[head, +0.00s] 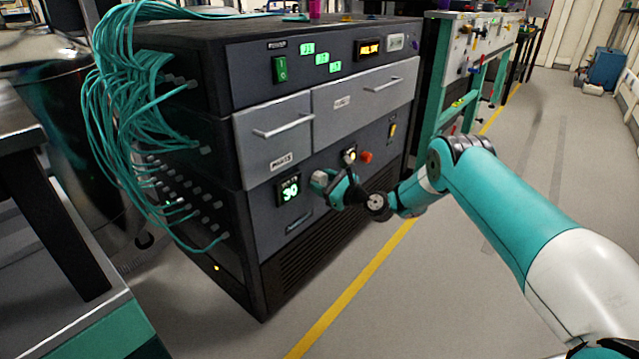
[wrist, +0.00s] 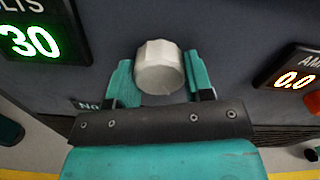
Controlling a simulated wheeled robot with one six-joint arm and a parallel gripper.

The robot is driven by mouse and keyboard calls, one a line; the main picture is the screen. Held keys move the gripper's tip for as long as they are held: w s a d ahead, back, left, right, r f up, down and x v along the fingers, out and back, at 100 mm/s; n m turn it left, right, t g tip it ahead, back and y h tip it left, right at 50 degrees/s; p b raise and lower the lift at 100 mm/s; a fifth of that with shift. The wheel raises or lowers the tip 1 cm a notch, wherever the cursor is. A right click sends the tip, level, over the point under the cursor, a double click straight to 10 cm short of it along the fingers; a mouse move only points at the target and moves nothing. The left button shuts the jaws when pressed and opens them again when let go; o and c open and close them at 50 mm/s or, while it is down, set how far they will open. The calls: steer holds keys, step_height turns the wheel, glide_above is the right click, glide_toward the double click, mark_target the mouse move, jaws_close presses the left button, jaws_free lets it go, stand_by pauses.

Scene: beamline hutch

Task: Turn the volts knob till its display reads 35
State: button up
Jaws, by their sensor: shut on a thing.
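The volts display (wrist: 30,42) glows green and reads 30 in the wrist view. In the head view the same display (head: 289,192) sits low on the rack's front, left of my gripper. The volts knob (wrist: 159,68) is a pale, faceted knob on the dark panel, right of the display. My gripper (wrist: 158,80) is shut on the knob, with one teal finger on its left side and one on its right.
An amps display (wrist: 293,79) reads 0.0 in orange, right of the knob, with a red knob (wrist: 313,102) below it. Drawers with bar handles (head: 282,125) are above my gripper. Teal cables (head: 130,100) hang at the rack's left. Open floor (head: 440,290) lies to the right.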

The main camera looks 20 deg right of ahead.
steer(key=shift+s+f, duration=0.1)
steer(key=shift+f, duration=0.2)
steer(key=o, duration=0.7)
steer(key=shift+o, duration=1.1)
steer(key=shift+r, duration=0.15)
